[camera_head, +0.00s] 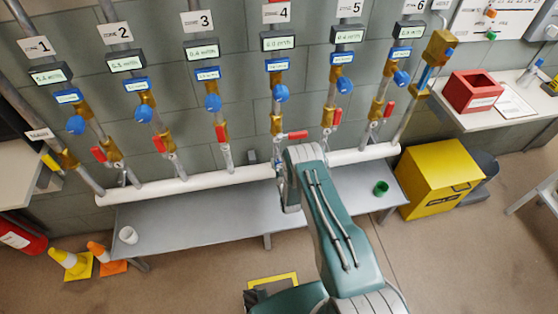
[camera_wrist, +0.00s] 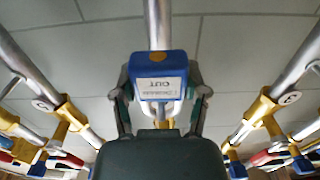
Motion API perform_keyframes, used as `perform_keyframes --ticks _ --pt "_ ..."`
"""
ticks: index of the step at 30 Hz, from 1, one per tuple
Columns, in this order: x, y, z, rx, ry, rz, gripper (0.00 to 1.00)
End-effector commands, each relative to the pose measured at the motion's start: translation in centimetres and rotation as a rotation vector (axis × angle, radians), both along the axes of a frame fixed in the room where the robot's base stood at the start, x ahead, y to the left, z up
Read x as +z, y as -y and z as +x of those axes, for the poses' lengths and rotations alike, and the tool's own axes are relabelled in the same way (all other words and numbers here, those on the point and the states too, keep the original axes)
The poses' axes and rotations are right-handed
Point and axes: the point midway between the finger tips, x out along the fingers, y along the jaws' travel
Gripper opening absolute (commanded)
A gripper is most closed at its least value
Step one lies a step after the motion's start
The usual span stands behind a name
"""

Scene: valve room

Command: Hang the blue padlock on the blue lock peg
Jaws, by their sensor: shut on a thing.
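The blue padlock (camera_wrist: 172,68) is in the upper middle of the wrist view. It has a blue body and a white label that reads upside down, partly "OUT". A pale shackle-like loop shows just below the body. My gripper (camera_wrist: 160,76) is shut on it, with one finger on each side. In the head view my arm reaches toward the pipes under zone 4. The padlock cannot be made out there, and my fingers are mostly hidden. I cannot pick out the blue lock peg in either view.
Vertical pipes with blue, brass and red valve parts line the wall. A white horizontal pipe (camera_head: 185,186) runs above a grey bench (camera_head: 190,222). A white cup (camera_head: 128,235) and green cup (camera_head: 380,188) stand on it. A red box (camera_head: 472,91) and yellow bin (camera_head: 438,178) are right.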

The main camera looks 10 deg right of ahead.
Motion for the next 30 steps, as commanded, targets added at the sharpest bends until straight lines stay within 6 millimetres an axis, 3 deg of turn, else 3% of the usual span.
perform_keyframes --ticks 30 --pt "0.0 0.0 -4.3 0.000 0.000 0.000 0.05"
